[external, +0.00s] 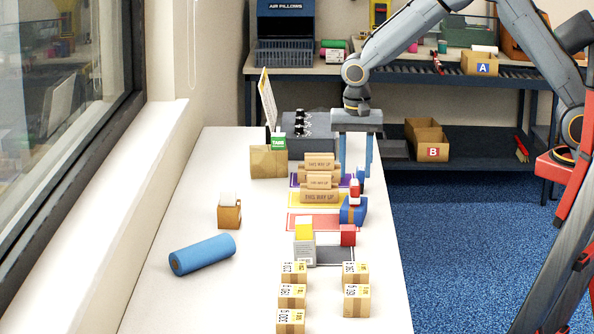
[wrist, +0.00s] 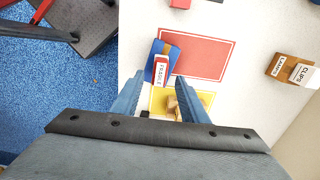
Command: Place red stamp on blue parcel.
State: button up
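The blue parcel (external: 352,213) lies near the right edge of the white table, beside a red mat. It also shows in the wrist view (wrist: 155,57). The red stamp (external: 355,189) is upright and appears to stand on the parcel. In the wrist view the stamp (wrist: 162,70), with a white FRAGILE label, overlaps the parcel; its contact with the parcel is hidden. My gripper (external: 354,173) is open, fingers pointing down and wide apart, farther back on the table than the parcel. In the wrist view nothing is clamped between the fingers (wrist: 160,101).
A blue-topped object (external: 361,173) stands just behind the red stamp. Brown THIS WAY UP boards (external: 320,197) stand left of the parcel. A red box (external: 348,235) and several small cartons (external: 357,300) are nearer the camera. A blue roll (external: 203,254) lies at left, with clear table around it.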

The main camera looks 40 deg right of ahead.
aim_at(355, 182)
notch_tip(355, 182, up, 7)
jog(key=b, duration=0.2)
jog(key=s+d+f+n, duration=0.2)
jog(key=d, duration=0.8)
jog(key=s+d+f+n, duration=0.2)
jog(key=s+d, duration=0.1)
jog(key=d, duration=0.6)
jog(key=s+d+f+n+t, duration=0.1)
jog(key=s+d+f+n, duration=0.3)
jog(key=s+d, duration=0.6)
jog(key=shift+s+d+n, duration=0.2)
jog(key=shift+d+n, duration=0.3)
jog(key=shift+d, duration=0.5)
